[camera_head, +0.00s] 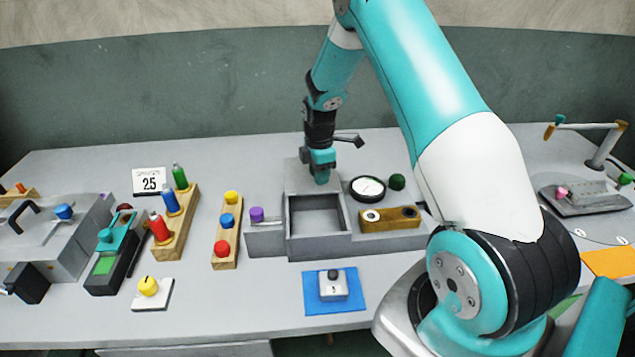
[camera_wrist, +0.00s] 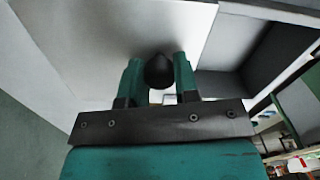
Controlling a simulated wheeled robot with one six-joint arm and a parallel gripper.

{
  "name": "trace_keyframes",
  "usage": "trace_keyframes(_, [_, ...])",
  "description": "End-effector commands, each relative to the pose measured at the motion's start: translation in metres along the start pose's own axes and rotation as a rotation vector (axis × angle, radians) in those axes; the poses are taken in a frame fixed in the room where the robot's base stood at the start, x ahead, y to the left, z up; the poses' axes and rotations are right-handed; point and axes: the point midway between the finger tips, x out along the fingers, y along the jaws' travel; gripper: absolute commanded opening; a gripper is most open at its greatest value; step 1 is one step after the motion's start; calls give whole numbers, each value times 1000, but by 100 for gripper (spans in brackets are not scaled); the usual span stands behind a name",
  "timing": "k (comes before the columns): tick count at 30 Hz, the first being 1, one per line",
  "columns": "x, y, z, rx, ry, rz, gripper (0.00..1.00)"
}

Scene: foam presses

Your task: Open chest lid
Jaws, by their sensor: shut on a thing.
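The grey chest (camera_head: 366,240) stands mid-table, and its square compartment is uncovered and looks empty. A flat grey lid panel (camera_head: 296,178) lies behind the opening, and in the wrist view the pale panel (camera_wrist: 95,40) sits beside the dark compartment (camera_wrist: 240,45). My gripper (camera_head: 321,178) is over this panel, pointing down. In the wrist view my gripper (camera_wrist: 158,78) has its two teal fingers on either side of a round black knob (camera_wrist: 158,72) on the panel, shut on it. The knob is hidden by the gripper in the head view.
A round white dial (camera_head: 367,188), a dark green ball (camera_head: 397,182) and a wooden block (camera_head: 390,219) are right of the opening. A purple knob (camera_head: 256,214) is left of it. A blue mat (camera_head: 335,303) with a white switch box lies in front.

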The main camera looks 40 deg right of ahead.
Motion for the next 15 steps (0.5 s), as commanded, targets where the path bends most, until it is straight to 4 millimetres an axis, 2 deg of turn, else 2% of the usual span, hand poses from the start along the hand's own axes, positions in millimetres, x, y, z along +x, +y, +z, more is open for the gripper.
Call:
trace_keyframes(8, [0, 1, 3, -2, 10, 3, 0])
trace_keyframes(9, [0, 1, 3, -2, 11, 3, 31])
trace_keyframes(12, [0, 1, 4, 0, 10, 3, 54])
trace_keyframes(15, [0, 1, 6, 3, 9, 3, 54])
